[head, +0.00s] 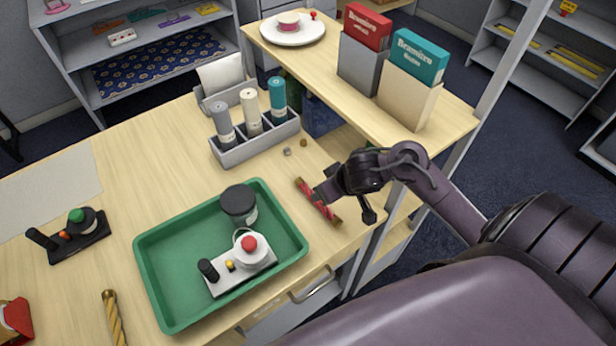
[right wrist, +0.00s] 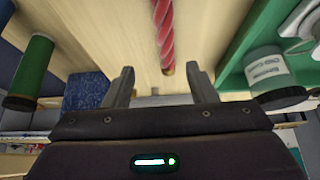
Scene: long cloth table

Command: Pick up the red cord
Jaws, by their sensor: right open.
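The red cord (head: 319,201), a short twisted red length with tan ends, lies on the wooden table just right of the green tray. In the right wrist view the red cord (right wrist: 165,32) runs from the top edge down to a spot between and beyond the fingertips. My right gripper (head: 328,193) is over the cord in the head view, partly hiding it. The right wrist view shows its two fingers (right wrist: 161,80) spread apart with nothing held between them. Whether a finger touches the cord cannot be told. My left gripper is not in view.
The green tray (head: 150,262) holds a dark jar (head: 239,203) and a white device with a red knob (head: 249,246). A grey rack (head: 258,143) with rolls stands behind. A raised shelf (head: 335,87) is close beyond my right gripper. A gold twisted cord (head: 113,318) lies front left.

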